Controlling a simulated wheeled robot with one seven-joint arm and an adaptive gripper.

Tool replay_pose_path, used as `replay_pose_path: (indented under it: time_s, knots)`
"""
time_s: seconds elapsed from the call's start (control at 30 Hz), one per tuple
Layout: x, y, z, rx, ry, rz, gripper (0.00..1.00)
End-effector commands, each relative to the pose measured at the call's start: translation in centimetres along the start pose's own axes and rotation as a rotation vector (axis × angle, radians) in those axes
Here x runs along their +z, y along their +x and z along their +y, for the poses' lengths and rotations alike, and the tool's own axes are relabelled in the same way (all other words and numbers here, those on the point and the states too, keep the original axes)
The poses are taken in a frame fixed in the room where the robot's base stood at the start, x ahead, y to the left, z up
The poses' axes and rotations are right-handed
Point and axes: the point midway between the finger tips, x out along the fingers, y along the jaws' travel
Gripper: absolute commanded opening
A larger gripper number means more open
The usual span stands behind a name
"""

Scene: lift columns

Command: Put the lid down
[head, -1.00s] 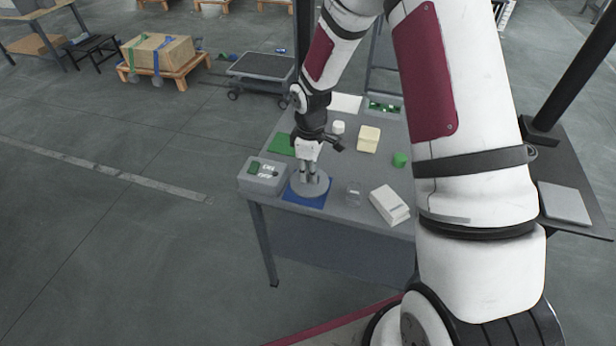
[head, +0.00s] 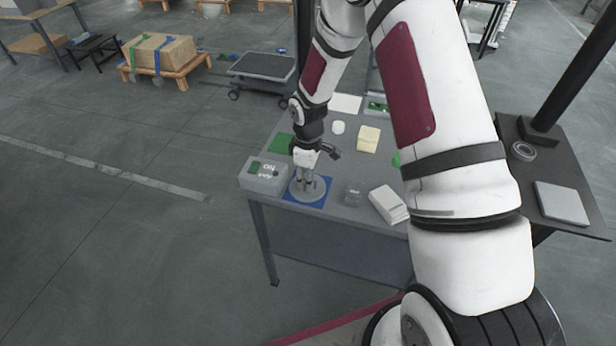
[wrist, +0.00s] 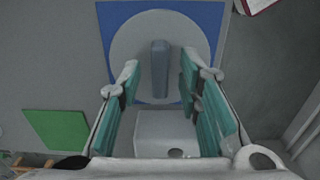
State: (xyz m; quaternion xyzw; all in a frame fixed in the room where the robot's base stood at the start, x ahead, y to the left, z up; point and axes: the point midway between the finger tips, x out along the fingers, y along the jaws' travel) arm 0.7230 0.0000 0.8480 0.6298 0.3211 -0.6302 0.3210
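The lid (head: 312,192) is a round grey disc with an upright bar handle. It lies flat on a blue square mat (head: 324,183) at the near left corner of the table. In the wrist view the lid (wrist: 127,45) sits inside the blue mat (wrist: 218,18), and its handle (wrist: 160,70) stands between my fingers. My gripper (wrist: 160,75) is open, with a visible gap on each side of the handle. In the head view my gripper (head: 306,182) is low over the lid and hides part of it.
A grey box (head: 262,180) with a green label stands just left of the mat. A small clear container (head: 352,194) and a white box (head: 388,205) stand to the right. A green square (wrist: 58,138) lies behind the lid. A yellowish block (head: 369,139) and white round object (head: 338,127) are farther back.

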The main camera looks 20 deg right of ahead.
Motion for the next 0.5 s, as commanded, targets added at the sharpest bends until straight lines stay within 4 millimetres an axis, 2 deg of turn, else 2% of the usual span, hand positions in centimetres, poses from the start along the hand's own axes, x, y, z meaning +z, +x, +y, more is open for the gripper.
replay_pose_path:
  time_s: [0.27,0.37,0.5]
  knots:
    - [0.0,-0.1,0.0,0.0,0.0,0.0,0.34]
    - [0.0,-0.7,0.1,0.001,0.001,0.001,0.34]
    - [-0.1,-2.7,0.1,0.004,0.001,0.003,0.34]
